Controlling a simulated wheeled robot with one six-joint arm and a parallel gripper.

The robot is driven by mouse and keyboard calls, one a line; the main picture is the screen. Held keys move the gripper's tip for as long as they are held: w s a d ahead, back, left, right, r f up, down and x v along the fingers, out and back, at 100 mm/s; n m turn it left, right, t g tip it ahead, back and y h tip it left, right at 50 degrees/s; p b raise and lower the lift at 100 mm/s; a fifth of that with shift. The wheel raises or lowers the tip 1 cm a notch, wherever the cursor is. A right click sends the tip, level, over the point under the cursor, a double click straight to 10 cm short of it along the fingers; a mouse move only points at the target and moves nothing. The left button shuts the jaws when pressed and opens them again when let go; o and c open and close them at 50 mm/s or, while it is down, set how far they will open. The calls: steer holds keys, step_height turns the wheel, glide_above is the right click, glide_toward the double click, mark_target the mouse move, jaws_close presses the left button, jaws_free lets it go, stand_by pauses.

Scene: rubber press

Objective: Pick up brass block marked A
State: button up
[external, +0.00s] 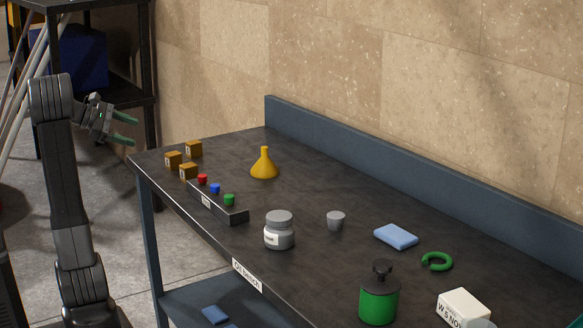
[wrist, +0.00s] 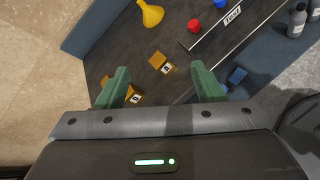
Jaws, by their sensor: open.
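Three small brass blocks stand grouped at the table's left end: a back one (external: 194,148), a left one (external: 173,160) and a front one (external: 188,171). Their marks are too small to read surely, so I cannot tell which is A. In the wrist view one block (wrist: 158,60) lies between the fingertips in the picture, another (wrist: 133,96) is lower by the left finger, and a third (wrist: 104,79) is partly hidden behind that finger. My gripper (external: 136,131) has green fingers, open and empty, left of the table and apart from the blocks; it also shows in the wrist view (wrist: 160,68).
A yellow funnel (external: 265,167) and a black strip (external: 225,211) with red, blue and green knobs stand near the blocks. A grey jar (external: 280,232) is farther right. The table (external: 300,185) has a raised blue back edge (external: 400,170).

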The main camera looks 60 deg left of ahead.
steer(key=w+f+m+g+p, duration=0.2)
steer(key=w+m+g+p, duration=0.15)
steer(key=w+m, duration=0.6)
steer(key=m+g+y+p, duration=0.2)
steer(key=m+g+y, duration=0.15)
steer(key=m, duration=1.25)
glide_toward(188, 165)
steer(key=shift+m+g, duration=0.25)
steer(key=shift+g, duration=0.25)
steer(key=w+f, duration=0.3)
steer(key=f, duration=0.1)
steer(key=shift+w+a+b, duration=0.2)
steer(key=shift+a+b, duration=0.05)
steer(key=shift+b, duration=0.15)
steer(key=shift+s+x, duration=0.15)
steer(key=shift+x, duration=1.2)
steer(key=shift+s+x, duration=0.2)
steer(key=shift+x, duration=1.15)
steer(key=shift+d, duration=0.15)
jaws_close()
